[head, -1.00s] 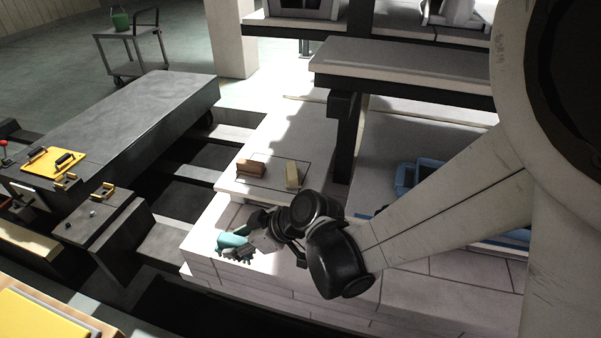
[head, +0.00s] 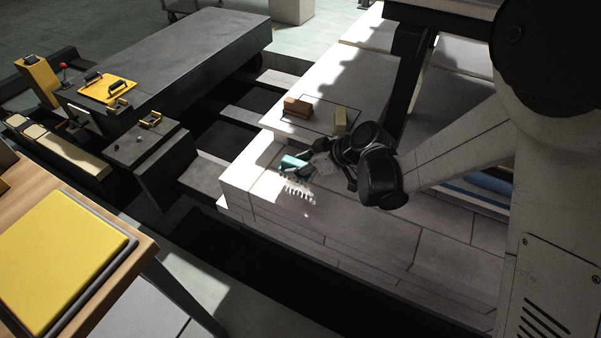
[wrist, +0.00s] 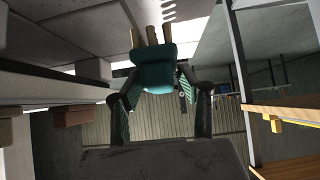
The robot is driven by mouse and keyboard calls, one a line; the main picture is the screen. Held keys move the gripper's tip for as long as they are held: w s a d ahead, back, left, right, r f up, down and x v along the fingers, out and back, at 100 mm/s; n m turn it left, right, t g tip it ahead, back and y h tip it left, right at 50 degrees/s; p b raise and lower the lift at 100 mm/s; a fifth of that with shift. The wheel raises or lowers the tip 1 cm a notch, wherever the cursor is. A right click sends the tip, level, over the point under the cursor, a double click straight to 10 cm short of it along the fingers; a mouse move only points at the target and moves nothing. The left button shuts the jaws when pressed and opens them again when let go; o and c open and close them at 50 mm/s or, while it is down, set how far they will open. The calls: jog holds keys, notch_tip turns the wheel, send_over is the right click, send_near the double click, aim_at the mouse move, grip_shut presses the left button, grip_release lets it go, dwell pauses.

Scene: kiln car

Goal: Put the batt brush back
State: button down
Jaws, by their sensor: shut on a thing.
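The batt brush shows as a teal piece (head: 295,161) at the tip of my gripper (head: 316,156), over the sunlit near corner of the pale block deck (head: 262,200). In the wrist view the teal piece (wrist: 154,76) sits between the two fingers of my gripper (wrist: 158,98), which are shut on it. Several tan prongs stick out from its far side. Comb-like white marks show below it in the head view; I cannot tell whether they are bristles or light. I cannot tell whether the brush touches the deck.
A brown block (head: 297,107) and a tan block (head: 340,122) lie at a thin dark outline on the deck. A dark post (head: 405,80) stands behind my gripper. A grey slab table (head: 180,62) is at back left. A yellow pad (head: 62,262) lies on the near-left bench.

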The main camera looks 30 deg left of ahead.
jog(key=shift+f+b, duration=0.7)
jog(key=shift+f, duration=1.2)
jog(key=shift+f, duration=0.15)
jog(key=c, duration=1.1)
grip_release()
jog(key=shift+d+r, duration=0.2)
jog(key=shift+r, duration=0.2)
jog(key=s+p+v, duration=0.1)
jog(key=p+v, duration=0.2)
jog(key=v, duration=0.8)
jog(key=shift+w+d+r, duration=0.15)
jog(key=shift+w+d, duration=0.05)
jog(key=shift+w, duration=0.35)
